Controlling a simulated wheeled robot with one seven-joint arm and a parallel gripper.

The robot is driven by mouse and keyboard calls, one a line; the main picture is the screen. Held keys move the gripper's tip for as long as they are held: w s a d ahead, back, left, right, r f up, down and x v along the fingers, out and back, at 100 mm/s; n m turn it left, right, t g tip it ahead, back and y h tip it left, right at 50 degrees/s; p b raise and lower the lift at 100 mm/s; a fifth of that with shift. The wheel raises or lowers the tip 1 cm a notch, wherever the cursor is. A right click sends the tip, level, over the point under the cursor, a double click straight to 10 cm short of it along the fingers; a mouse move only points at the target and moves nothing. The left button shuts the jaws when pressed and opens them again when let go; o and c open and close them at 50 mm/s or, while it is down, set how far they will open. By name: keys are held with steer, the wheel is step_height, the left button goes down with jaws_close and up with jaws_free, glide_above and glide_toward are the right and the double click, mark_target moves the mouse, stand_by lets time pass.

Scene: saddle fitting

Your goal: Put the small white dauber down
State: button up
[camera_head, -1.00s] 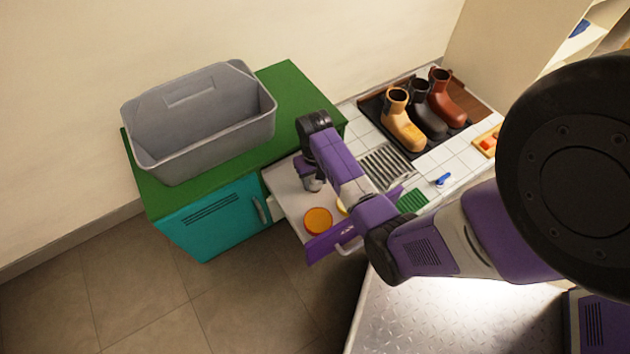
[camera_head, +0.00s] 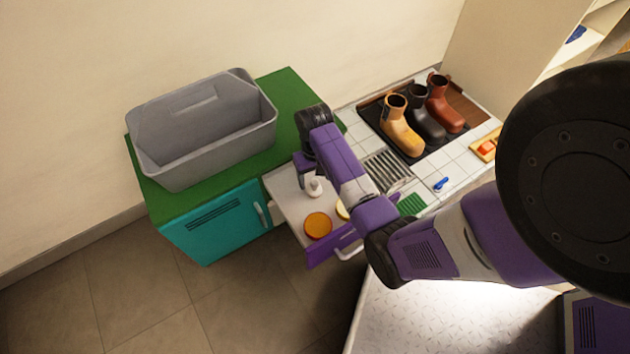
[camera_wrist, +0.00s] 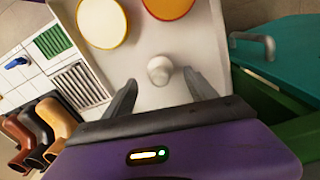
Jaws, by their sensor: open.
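The small white dauber (camera_head: 315,187) stands in the open drawer (camera_head: 291,204), apart from the round tins. In the wrist view the dauber (camera_wrist: 160,70) shows just beyond and between the tips of my gripper (camera_wrist: 160,83). The fingers are open with a gap on both sides of it. It appears upright on the pale drawer floor (camera_wrist: 150,38). In the head view my gripper (camera_head: 309,180) is over the drawer, and its fingers are mostly hidden by my arm.
An orange-lidded tin (camera_head: 317,225) and a yellow-rimmed tin (camera_wrist: 103,22) share the drawer. A grey bin (camera_head: 205,130) stands on the green cabinet top (camera_head: 290,95). Several boots (camera_head: 402,130) stand on a dark tray, with a slotted grate (camera_head: 388,172) in the tiled counter.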

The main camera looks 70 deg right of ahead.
mark_target(315, 182)
step_height(315, 182, up, 7)
steer(key=shift+f+p, duration=0.1)
steer(key=shift+p, duration=1.05)
steer(key=s+a+f+n+t+h, duration=0.1)
steer(key=s+a+n+t, duration=0.15)
steer(key=a, duration=0.75)
steer(key=s+a+n+t+h, duration=0.2)
steer(key=a+t, duration=0.2)
steer(key=a, duration=0.5)
steer(key=s+a+r+n+t+y, duration=0.1)
steer(key=s+a+r+t, duration=0.1)
steer(key=r, duration=0.6)
steer(key=s+a+r+n+t+y, duration=0.1)
steer(key=s+a+r+n+t, duration=0.1)
steer(key=r, duration=0.7)
steer(key=s+a+r+n+t+y, duration=0.1)
steer(key=s+a+r+t, duration=0.3)
steer(key=r, duration=0.5)
steer(key=shift+s+a+n, duration=0.35)
steer(key=shift+s+a, duration=0.55)
steer(key=shift+a, duration=0.3)
steer(key=shift+r, duration=0.1)
